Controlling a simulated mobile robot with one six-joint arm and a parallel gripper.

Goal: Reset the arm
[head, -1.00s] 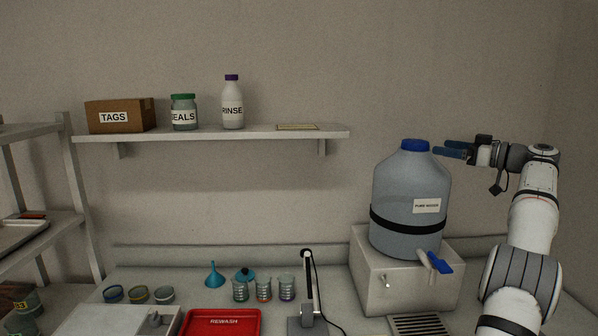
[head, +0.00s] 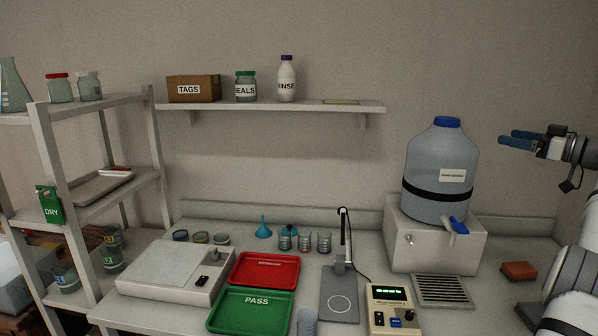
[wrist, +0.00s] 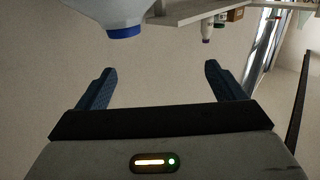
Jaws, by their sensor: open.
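My gripper (head: 519,140) is at the right in the head view, its blue fingers pointing left, level with the upper part of the big water jug (head: 440,165). A gap lies between the fingertips and the jug. In the wrist view, the two blue fingers (wrist: 154,88) stand wide apart with nothing between them. The jug's blue cap (wrist: 124,32) shows beyond them, upside down. My arm is raised and partly cut off by the right edge of the head view.
The jug stands on a white block (head: 415,245) above a drain grate (head: 442,290). The wall shelf (head: 290,106) holds a box and bottles. A red tray (head: 265,270), green tray (head: 250,312), meter (head: 392,310) and brown sponge-like block (head: 519,271) are on the bench. Space around my gripper looks clear.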

